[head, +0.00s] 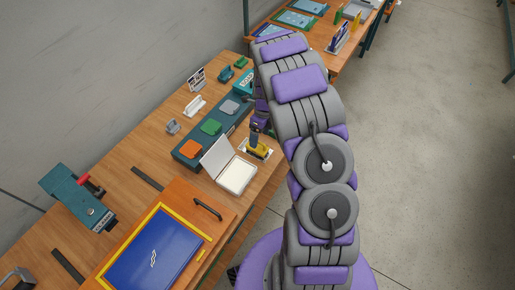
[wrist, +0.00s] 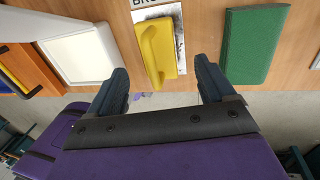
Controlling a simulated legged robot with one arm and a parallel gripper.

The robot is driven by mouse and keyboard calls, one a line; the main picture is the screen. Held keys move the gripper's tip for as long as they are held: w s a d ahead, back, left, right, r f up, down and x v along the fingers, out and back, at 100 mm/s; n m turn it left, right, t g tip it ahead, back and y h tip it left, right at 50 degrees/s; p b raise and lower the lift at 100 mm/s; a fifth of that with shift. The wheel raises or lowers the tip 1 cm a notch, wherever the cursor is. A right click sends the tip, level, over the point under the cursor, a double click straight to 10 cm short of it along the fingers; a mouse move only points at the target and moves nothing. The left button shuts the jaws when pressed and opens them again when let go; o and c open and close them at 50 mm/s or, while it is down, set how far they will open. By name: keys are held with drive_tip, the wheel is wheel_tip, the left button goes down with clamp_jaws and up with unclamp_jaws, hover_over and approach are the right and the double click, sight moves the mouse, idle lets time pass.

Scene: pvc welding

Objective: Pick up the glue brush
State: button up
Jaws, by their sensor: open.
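The glue brush (wrist: 157,50) is yellow with a raised handle and lies on a white label card (wrist: 176,12) near the table's edge. In the head view the yellow brush (head: 258,151) is just beyond the open white box, partly hidden by my gripper. My gripper (wrist: 163,78) is open and empty, its two dark fingers spread to either side of the brush's near end in the wrist view. My gripper (head: 256,134) points down over the brush in the head view. I cannot tell the exact height gap between fingers and brush.
An open white box (head: 236,176) stands close to the brush. A dark tray (head: 188,163) with coloured pads lies behind it. In the wrist view a green block (wrist: 253,45) lies right of the brush. A blue panel (head: 153,254) and teal machine (head: 76,199) are nearer.

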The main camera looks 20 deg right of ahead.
sight(259, 146)
drive_tip(key=f, duration=0.1)
drive_tip(key=f+b, duration=0.1)
drive_tip(key=f, duration=0.2)
drive_tip(key=shift+s+a+f, duration=0.15)
drive_tip(key=shift+s+a, duration=0.1)
drive_tip(key=shift+a, duration=0.15)
drive_tip(key=shift+f, duration=0.35)
drive_tip(key=shift+d, duration=0.1)
drive_tip(key=shift+c, duration=0.3)
drive_tip(key=c, duration=1.1)
